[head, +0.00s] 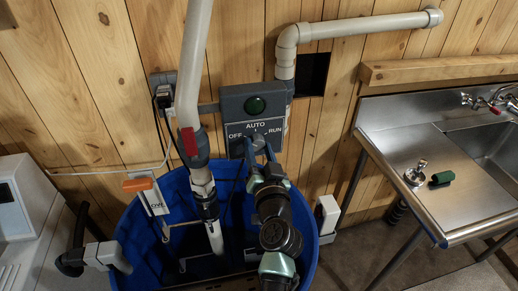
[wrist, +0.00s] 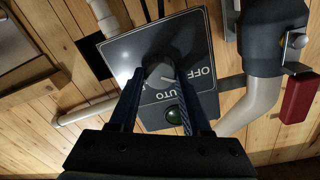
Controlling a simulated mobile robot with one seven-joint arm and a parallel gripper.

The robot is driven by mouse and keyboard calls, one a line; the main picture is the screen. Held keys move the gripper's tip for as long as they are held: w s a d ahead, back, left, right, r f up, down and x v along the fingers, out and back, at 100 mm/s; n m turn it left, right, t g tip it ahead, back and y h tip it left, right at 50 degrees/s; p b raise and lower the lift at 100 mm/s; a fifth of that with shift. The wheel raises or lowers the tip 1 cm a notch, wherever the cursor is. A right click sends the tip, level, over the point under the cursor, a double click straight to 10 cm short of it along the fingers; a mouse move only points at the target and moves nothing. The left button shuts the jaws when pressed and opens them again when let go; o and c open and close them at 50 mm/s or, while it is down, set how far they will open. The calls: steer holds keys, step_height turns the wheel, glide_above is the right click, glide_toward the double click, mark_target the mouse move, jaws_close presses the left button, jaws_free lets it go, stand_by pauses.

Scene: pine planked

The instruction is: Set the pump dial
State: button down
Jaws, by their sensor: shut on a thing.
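The pump control panel (head: 279,103) is a grey box with a dark face on the plank wall, marked AUTO, OFF and RUN, with a green lamp (head: 255,105) above the lettering. The round dial (wrist: 159,75) sits low on the panel. My gripper (head: 257,146) is shut on the dial, one dark finger on each side, as the wrist view also shows. A pale mark shows on the dial in the wrist view, towards the OFF and AUTO lettering; its exact setting is hard to tell. The RUN lettering is mostly hidden there by a finger.
A blue tub (head: 140,225) stands below the panel. A pale pipe with a red-handled valve (head: 189,142) runs down to the left. An orange-topped white float box (head: 148,196) is at the tub's left rim. A steel sink (head: 450,160) stands at the right.

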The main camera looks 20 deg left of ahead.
steer(key=m, duration=0.6)
steer(key=shift+d+p, duration=0.1)
steer(key=shift+p, duration=0.2)
steer(key=shift+m+g+p, duration=0.3)
steer(key=shift+m+p, duration=0.1)
steer(key=shift+m, duration=1.8)
steer(key=shift+f, duration=0.1)
steer(key=shift+c, duration=1.8)
jaws_free()
steer(key=shift+d, duration=0.1)
steer(key=b+v, duration=0.2)
steer(key=v, duration=1)
steer(key=shift+s+d, duration=0.25)
steer(key=shift+s, duration=0.05)
